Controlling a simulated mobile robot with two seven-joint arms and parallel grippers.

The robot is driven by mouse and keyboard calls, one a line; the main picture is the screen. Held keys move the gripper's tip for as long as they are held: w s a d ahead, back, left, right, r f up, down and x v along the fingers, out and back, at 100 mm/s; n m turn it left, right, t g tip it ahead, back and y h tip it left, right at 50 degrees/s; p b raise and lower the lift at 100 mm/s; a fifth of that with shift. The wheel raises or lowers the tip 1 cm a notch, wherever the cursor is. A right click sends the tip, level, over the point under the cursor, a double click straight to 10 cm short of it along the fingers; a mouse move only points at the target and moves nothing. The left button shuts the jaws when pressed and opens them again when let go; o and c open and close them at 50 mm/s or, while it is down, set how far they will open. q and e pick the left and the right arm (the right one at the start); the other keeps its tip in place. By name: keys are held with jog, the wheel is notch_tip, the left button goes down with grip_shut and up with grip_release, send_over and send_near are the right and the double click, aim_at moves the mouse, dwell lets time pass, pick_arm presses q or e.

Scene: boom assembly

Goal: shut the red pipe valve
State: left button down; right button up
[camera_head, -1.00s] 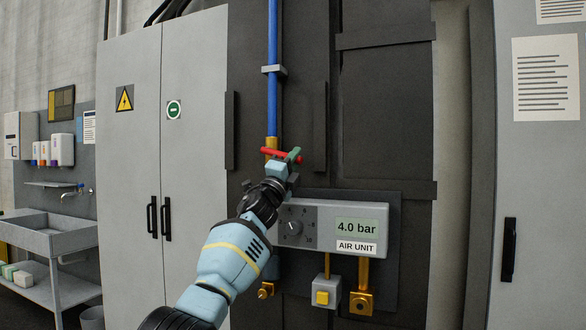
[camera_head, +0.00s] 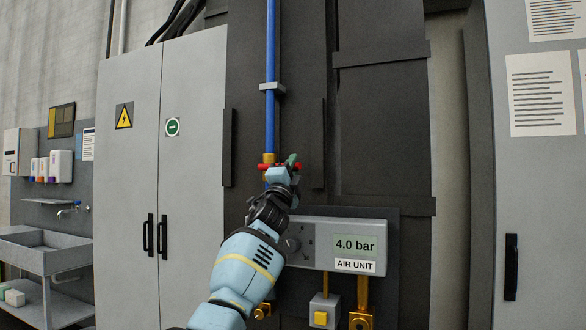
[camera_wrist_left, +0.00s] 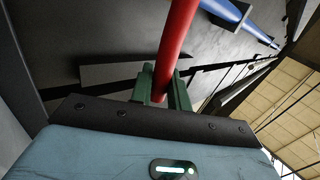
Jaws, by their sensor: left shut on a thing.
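The red pipe valve is at the lower end of a blue vertical pipe (camera_head: 270,120), just below a brass fitting (camera_head: 269,157). Its red handle (camera_head: 263,166) lies across the pipe and is partly hidden by my gripper. My left gripper (camera_head: 291,162) has green fingers and is shut on the handle, right of the pipe. In the left wrist view the red handle (camera_wrist_left: 176,45) runs between the two green fingers (camera_wrist_left: 162,86). My right gripper is not in view.
Grey cabinets (camera_head: 190,130) stand to the left.

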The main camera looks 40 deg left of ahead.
pick_arm(q)
jog(key=c, duration=1.7)
grip_release()
jog(key=shift+r, duration=0.2)
jog(key=shift+o, duration=0.3)
jog(key=shift+f, duration=0.1)
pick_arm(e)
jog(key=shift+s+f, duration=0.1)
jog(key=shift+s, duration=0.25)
pick_arm(q)
jog(key=shift+s+f, duration=0.25)
jog(key=shift+s, duration=0.15)
jog(key=p+v, duration=0.1)
jog(key=v, duration=0.6)
jog(key=shift+p, duration=0.3)
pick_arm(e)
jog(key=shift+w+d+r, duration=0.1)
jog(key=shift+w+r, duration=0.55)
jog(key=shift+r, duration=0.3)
pick_arm(q)
jog(key=shift+w, duration=0.1)
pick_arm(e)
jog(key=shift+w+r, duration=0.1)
